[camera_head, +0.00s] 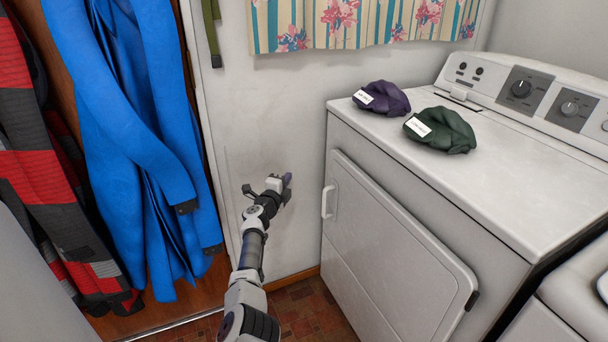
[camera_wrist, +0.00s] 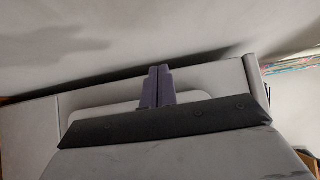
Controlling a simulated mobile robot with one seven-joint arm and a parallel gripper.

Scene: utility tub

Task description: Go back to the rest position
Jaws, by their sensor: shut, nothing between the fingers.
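My gripper (camera_head: 287,181) is held out in front of the white wall, to the left of the dryer and apart from it. In the wrist view its two purple-grey fingers (camera_wrist: 158,86) are together with nothing between them. A white dryer (camera_head: 400,240) stands to the right, its door closed. On its top lie a purple cloth bundle (camera_head: 384,98) and a dark green cloth bundle (camera_head: 440,130), each with a white label. Neither touches my gripper.
A blue garment (camera_head: 130,120) and a red, grey and black one (camera_head: 25,150) hang at the left by a wooden door. A floral curtain (camera_head: 340,22) hangs at the back. Another white appliance (camera_head: 570,305) is at the lower right. Some tiled floor (camera_head: 310,305) is clear.

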